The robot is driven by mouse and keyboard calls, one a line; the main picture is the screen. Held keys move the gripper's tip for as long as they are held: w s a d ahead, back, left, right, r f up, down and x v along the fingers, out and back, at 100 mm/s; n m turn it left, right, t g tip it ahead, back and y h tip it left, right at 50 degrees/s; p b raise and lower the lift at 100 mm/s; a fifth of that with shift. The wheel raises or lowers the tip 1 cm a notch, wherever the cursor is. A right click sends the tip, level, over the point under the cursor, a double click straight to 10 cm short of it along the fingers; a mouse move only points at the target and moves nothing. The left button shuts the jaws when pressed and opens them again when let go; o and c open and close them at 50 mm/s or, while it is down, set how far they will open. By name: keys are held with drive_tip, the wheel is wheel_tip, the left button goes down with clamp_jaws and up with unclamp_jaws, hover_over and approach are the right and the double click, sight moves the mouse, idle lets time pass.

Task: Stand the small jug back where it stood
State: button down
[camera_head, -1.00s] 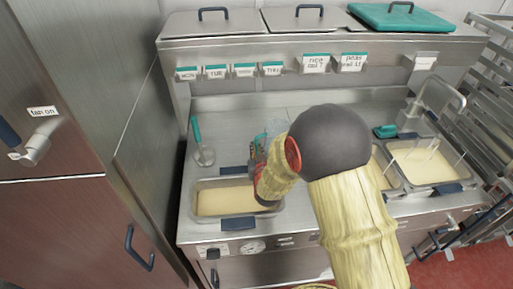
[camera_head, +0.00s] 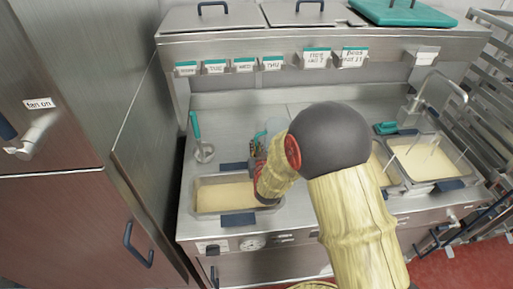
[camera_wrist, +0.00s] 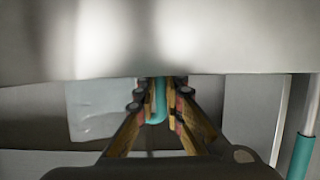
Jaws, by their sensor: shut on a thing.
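I cannot tell whether the jug's base touches the worktop.
The left vat (camera_head: 238,219) of pale liquid lies in front of my gripper. A teal-handled ladle (camera_head: 196,126) stands to the left; its handle shows in the wrist view (camera_wrist: 301,153). More vats (camera_head: 433,190) are on the right. A labelled shelf (camera_head: 390,45) overhangs the back.

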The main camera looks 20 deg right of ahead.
drive_tip(key=shift+f, duration=0.1)
drive_tip(key=c, duration=2)
unclamp_jaws()
drive_tip(key=shift+o, duration=0.9)
